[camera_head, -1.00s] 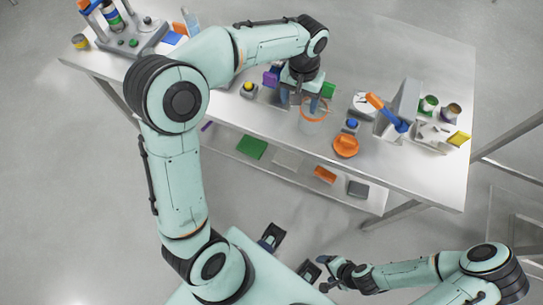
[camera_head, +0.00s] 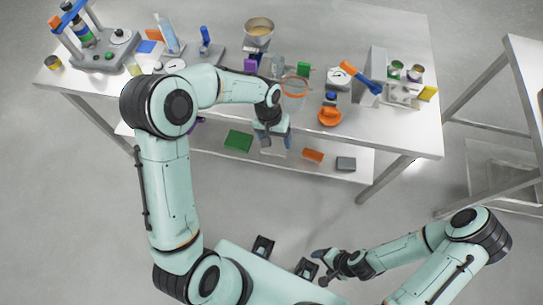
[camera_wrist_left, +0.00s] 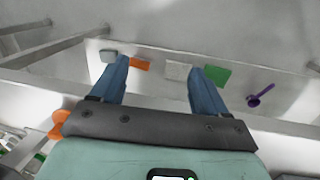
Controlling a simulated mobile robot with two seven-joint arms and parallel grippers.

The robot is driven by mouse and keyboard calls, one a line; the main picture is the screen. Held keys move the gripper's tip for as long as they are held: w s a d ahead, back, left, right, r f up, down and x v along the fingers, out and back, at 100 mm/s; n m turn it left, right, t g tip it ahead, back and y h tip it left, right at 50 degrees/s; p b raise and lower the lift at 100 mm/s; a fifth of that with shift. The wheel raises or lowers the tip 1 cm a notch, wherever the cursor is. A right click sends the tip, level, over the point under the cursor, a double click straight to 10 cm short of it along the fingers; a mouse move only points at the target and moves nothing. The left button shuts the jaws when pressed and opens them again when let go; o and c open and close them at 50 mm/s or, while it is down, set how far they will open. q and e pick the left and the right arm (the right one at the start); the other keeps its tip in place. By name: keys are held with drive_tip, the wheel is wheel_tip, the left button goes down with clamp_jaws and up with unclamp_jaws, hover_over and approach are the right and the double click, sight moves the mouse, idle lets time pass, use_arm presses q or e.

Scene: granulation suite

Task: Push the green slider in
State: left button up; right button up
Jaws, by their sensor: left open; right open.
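A small green block (camera_head: 303,69), which looks like the slider, stands on the table's working side in the head view, behind and right of my left gripper. A clear container with an orange rim is just in front of it. How far the green part sticks out is too small to tell. My left gripper (camera_head: 273,143) is open and empty, hanging before the table's front edge and pointing down. Its two blue fingers (camera_wrist_left: 160,78) are apart in the left wrist view, with nothing between them. My right gripper (camera_head: 320,268) is open and empty near the bottom, away from the table.
A purple block (camera_head: 250,64) is left of the green one. The orange-rimmed container (camera_head: 296,88), an orange dish (camera_head: 330,116) and a blue button (camera_head: 330,97) stand nearby. The lower shelf holds a green slab (camera_head: 238,140) and an orange block (camera_head: 313,156). Floor before the table is clear.

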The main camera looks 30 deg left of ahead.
use_arm(q)
drive_tip(key=shift+h, duration=0.3)
drive_tip(key=shift+s+d+f, duration=0.25)
drive_tip(key=shift+s+f, duration=0.35)
drive_tip(key=shift+f, duration=0.35)
drive_tip(key=shift+s+d+f, duration=0.25)
drive_tip(key=shift+s+f, duration=0.35)
drive_tip(key=shift+f, duration=0.35)
use_arm(e)
drive_tip(key=shift+s+r, duration=0.15)
drive_tip(key=shift+s, duration=0.25)
use_arm(q)
drive_tip(key=shift+f, duration=0.15)
